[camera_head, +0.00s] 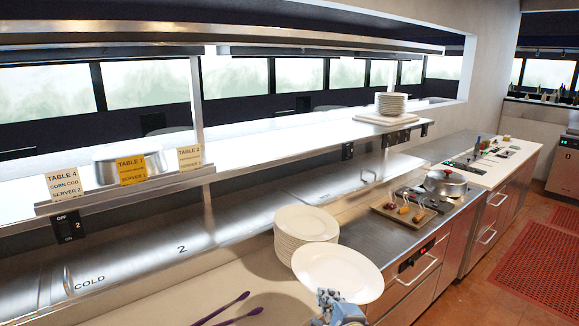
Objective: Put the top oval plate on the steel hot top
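A white oval plate (338,272) is at the lower middle, apart from and in front of a stack of white oval plates (305,236) on the counter. My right gripper (332,299) is at the near rim of this plate and appears shut on it; the fingertips are partly hidden at the picture's bottom edge. The plate overlaps the counter's front edge in view. The steel top (322,196) with faint lettering lies behind the stack; I cannot read it clearly. My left gripper is not in view.
Purple-handled utensils (228,309) lie on the pale counter at the bottom. A tray of small items (404,208) and a lidded pot (445,183) stand to the right. A steel shelf (250,139) with order cards and round plates (391,103) runs above. Steel beside the stack is clear.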

